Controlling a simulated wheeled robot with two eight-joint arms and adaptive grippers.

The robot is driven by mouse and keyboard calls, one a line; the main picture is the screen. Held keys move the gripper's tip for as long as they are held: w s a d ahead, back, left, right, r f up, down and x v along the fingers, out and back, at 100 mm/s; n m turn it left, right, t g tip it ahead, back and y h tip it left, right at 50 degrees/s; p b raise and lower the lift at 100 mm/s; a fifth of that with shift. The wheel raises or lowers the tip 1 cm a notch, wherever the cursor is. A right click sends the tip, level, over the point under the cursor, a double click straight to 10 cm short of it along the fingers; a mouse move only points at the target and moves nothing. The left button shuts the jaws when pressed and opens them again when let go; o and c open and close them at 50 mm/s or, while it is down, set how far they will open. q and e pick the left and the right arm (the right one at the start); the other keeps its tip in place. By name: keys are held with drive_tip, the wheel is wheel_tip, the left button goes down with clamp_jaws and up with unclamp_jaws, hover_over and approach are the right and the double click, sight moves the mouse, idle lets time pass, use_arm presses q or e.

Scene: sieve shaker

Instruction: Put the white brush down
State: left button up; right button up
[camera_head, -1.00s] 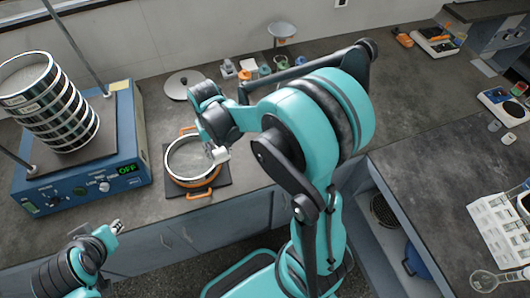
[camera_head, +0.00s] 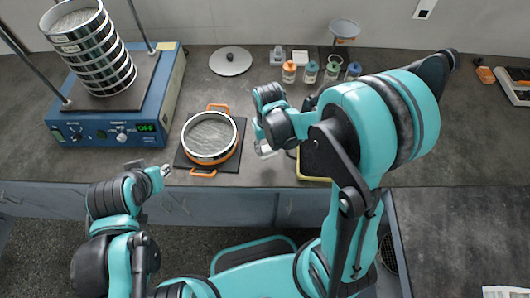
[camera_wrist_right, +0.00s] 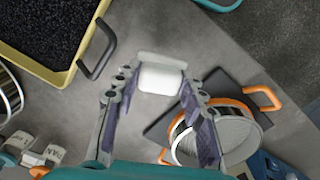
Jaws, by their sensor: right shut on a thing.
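The white brush (camera_wrist_right: 160,78) is between the fingers of my right gripper (camera_wrist_right: 158,106), which is shut on it. In the head view the brush (camera_head: 264,149) shows as a small pale piece below my right gripper (camera_head: 264,138). It is over the bench, between the sieve pan and the yellow tray. Whether the brush touches the bench is unclear. My left gripper (camera_head: 164,171) is near the front bench edge, with nothing seen in it; its fingers are too small to judge.
A steel sieve (camera_head: 209,136) sits in an orange-handled pan (camera_head: 204,173) on a dark mat (camera_head: 182,160), left of the brush. A yellow tray (camera_wrist_right: 52,78) of dark grains lies on the other side. The sieve shaker (camera_head: 110,130) stands far left. Bottles (camera_head: 289,72) stand behind.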

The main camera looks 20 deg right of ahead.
sight(264, 151)
drive_tip(key=shift+w+a+f, duration=0.2)
drive_tip(key=shift+w+f, duration=0.1)
drive_tip(key=shift+w, duration=0.15)
drive_tip(key=shift+w+a+f, duration=0.15)
drive_tip(key=shift+w+f, duration=0.1)
drive_tip(key=shift+w, duration=0.15)
drive_tip(key=shift+w+f, duration=0.1)
drive_tip(key=shift+f, duration=0.1)
drive_tip(key=shift+f+b, duration=0.9)
drive_tip(key=shift+f, duration=0.95)
drive_tip(key=shift+f, duration=0.2)
drive_tip(key=o, duration=1.2)
drive_tip(key=shift+r, duration=0.1)
